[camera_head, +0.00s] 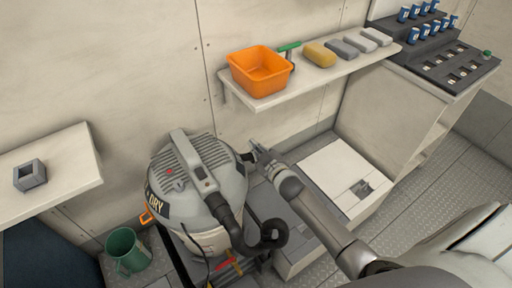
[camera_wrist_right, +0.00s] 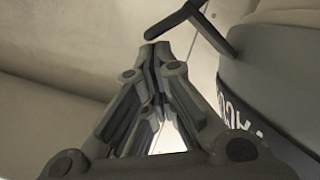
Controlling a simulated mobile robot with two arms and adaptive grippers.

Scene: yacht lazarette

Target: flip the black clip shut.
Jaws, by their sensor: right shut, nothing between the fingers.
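The wet/dry vacuum (camera_head: 205,190) stands on the floor against the wall, with a grey ribbed lid and a dark band lettered "DRY". In the right wrist view, the black clip (camera_wrist_right: 178,20) sticks out from the side of the vacuum (camera_wrist_right: 285,70), its bar angled away from the body. In the head view the clip is too small and too covered to make out clearly. My right gripper (camera_head: 257,151) is shut and empty beside the vacuum's right side. In the wrist view its fingertips (camera_wrist_right: 155,52) are just below the clip's outer end; contact cannot be told. My left gripper is not in view.
A black hose (camera_head: 266,235) curls in front of the vacuum. An orange clip (camera_head: 147,217) and a green mug (camera_head: 125,249) are at its left. A shelf (camera_head: 315,82) with an orange bin (camera_head: 258,71) is above. A white-topped box (camera_head: 340,178) stands right.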

